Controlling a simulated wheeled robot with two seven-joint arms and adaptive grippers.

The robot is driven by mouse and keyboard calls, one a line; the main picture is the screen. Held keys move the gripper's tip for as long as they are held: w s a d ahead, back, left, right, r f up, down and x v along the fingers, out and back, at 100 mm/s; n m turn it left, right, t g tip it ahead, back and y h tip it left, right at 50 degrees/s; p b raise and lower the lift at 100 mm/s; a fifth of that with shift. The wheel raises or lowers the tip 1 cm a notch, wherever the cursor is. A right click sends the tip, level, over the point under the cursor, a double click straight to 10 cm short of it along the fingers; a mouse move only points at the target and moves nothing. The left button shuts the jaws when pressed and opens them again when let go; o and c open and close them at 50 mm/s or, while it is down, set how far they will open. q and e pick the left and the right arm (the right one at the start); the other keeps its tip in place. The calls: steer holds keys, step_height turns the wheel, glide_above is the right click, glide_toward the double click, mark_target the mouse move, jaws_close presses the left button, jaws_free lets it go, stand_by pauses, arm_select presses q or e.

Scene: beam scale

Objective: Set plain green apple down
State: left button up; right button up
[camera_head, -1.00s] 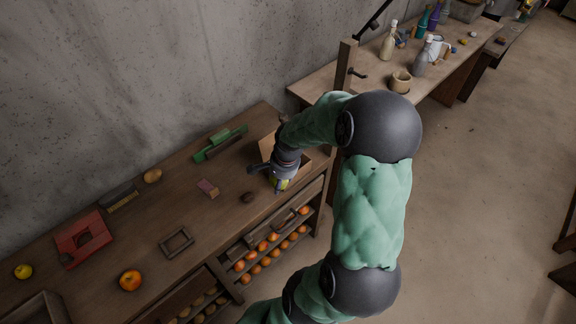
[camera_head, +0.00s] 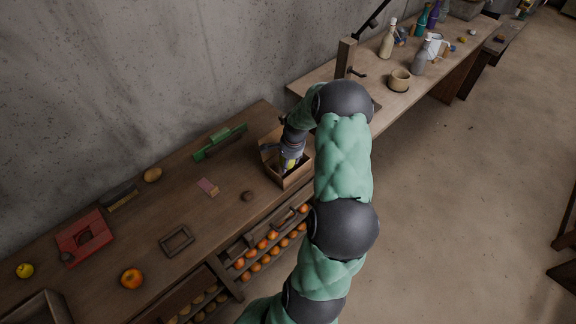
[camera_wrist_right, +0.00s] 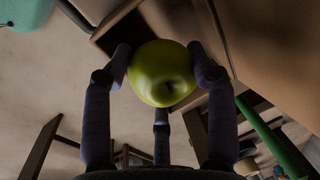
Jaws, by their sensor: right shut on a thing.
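The plain green apple (camera_wrist_right: 162,73) is held between the fingers of my right gripper (camera_wrist_right: 162,80) in the right wrist view. In the head view my right gripper (camera_head: 290,160) is at a wooden box (camera_head: 297,179) at the right end of the workbench, over or inside its opening. Only a small yellow-green patch shows between the fingers there. Whether the apple touches the box floor is hidden. My left gripper is not in view.
A brown lump (camera_head: 247,196), a small pinkish block (camera_head: 207,187) and a green tool (camera_head: 220,142) lie left of the box. A red box (camera_head: 85,238) and an orange fruit (camera_head: 132,279) are farther left. A second table (camera_head: 432,75) stands at right.

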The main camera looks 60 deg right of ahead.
steer(key=shift+w+d+f, duration=0.3)
steer(key=shift+d+f, duration=0.2)
steer(key=shift+f, duration=0.2)
steer(key=shift+w+d+f, duration=0.25)
steer(key=shift+d+f, duration=0.25)
steer(key=shift+f, duration=1.55)
steer(key=shift+f+b, duration=0.15)
steer(key=shift+b, duration=0.2)
steer(key=o, duration=0.9)
steer(key=r, duration=0.4)
steer(key=s+r+p, duration=0.1)
steer(key=r, duration=0.3)
steer(key=s+r, duration=0.1)
steer(key=r, duration=0.3)
steer(key=shift+s+a, duration=0.15)
steer(key=shift+a, duration=0.2)
